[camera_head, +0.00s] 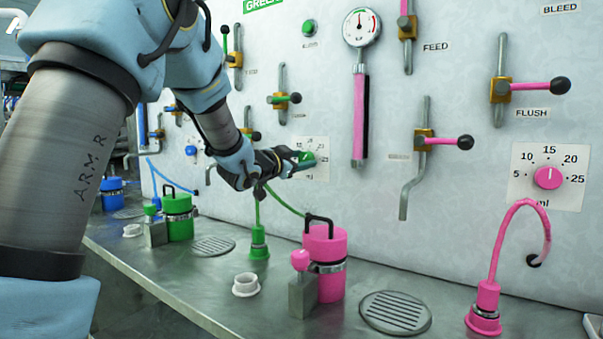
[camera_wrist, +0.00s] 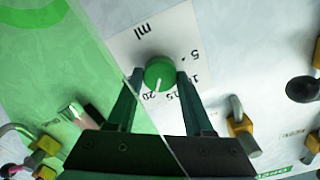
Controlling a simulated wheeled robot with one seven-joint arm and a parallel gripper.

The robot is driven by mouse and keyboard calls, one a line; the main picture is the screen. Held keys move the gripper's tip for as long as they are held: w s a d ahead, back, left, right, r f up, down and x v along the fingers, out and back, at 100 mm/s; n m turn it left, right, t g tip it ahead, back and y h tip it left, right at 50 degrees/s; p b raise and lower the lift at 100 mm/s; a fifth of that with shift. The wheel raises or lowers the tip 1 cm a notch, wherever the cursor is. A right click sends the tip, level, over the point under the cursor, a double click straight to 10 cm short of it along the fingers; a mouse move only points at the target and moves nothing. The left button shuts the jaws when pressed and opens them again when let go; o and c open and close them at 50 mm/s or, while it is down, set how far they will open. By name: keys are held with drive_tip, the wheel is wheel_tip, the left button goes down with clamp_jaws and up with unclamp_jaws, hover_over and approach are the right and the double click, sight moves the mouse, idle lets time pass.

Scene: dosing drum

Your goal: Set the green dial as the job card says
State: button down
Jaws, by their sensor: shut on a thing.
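The green dial (camera_head: 308,157) sits on a white scale plate on the wall panel, partly covered by my gripper in the head view. In the wrist view the green dial (camera_wrist: 160,73) is round with a white pointer line. The line points down in that picture, toward the 15 and 20 marks, seemingly nearer 20. The scale plate (camera_wrist: 133,52) also shows "ml" and a 5. My gripper (camera_head: 297,160) is at the dial, its two fingers (camera_wrist: 156,82) on either side of it and shut on it. I cannot make out a job card in either view.
A pink dial (camera_head: 547,177) is on the same wall at right. Valve levers stick out around, including a pink one (camera_head: 450,142) and a green one (camera_head: 287,98). Below, the steel counter (camera_head: 180,275) holds a green canister (camera_head: 178,218) and a pink canister (camera_head: 325,265).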

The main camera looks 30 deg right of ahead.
drive_tip(key=shift+f+m+b, duration=0.1)
drive_tip(key=shift+m+b, duration=0.4)
drive_tip(key=shift+b, duration=0.05)
drive_tip(key=shift+c, duration=1.4)
unclamp_jaws()
drive_tip(key=b+v, duration=0.2)
drive_tip(key=v, duration=0.9)
drive_tip(key=shift+w, duration=0.1)
